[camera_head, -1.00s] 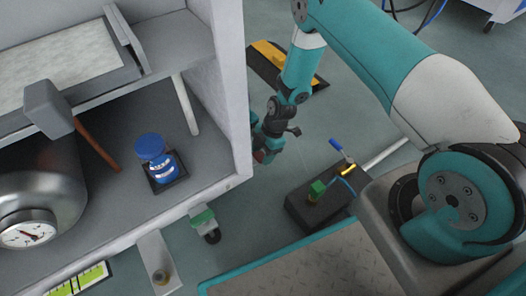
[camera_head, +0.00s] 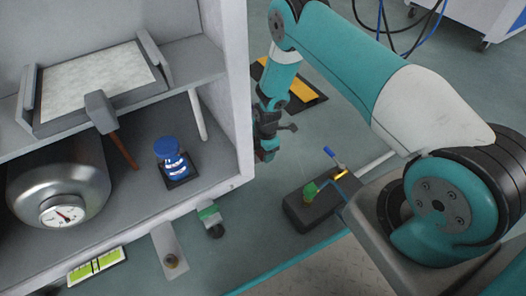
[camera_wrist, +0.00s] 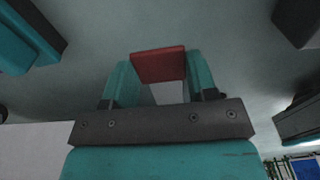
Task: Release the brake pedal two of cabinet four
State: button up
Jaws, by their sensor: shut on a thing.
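My gripper (camera_head: 266,150) hangs beside the right wall of the grey cabinet (camera_head: 246,110), low near the floor. In the wrist view, the two teal fingers of my gripper (camera_wrist: 160,80) are shut on a red block-shaped piece (camera_wrist: 158,66), which looks like a brake pedal. A little red also shows at the gripper's tip in the head view. The caster it may belong to is hidden. Another caster with a green pedal (camera_head: 209,212) stands under the cabinet's front right corner.
The cabinet holds a steel tank with a gauge (camera_head: 62,213), a blue-lidded jar (camera_head: 172,162) and a hammer (camera_head: 101,112). A dark box with small tools (camera_head: 318,200) is near my base. A yellow-black ramp (camera_head: 288,84) lies behind the arm on open floor.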

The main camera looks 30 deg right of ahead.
jog(key=shift+a+r+p, duration=0.15)
jog(key=shift+r+p, duration=0.15)
jog(key=shift+r, duration=0.2)
jog(key=o, duration=1.3)
jog(key=shift+f, duration=0.1)
notch_tip(320, 180, up, 17)
jog(key=d+p, duration=0.1)
jog(key=p, duration=0.7)
jog(key=shift+d+r, duration=0.2)
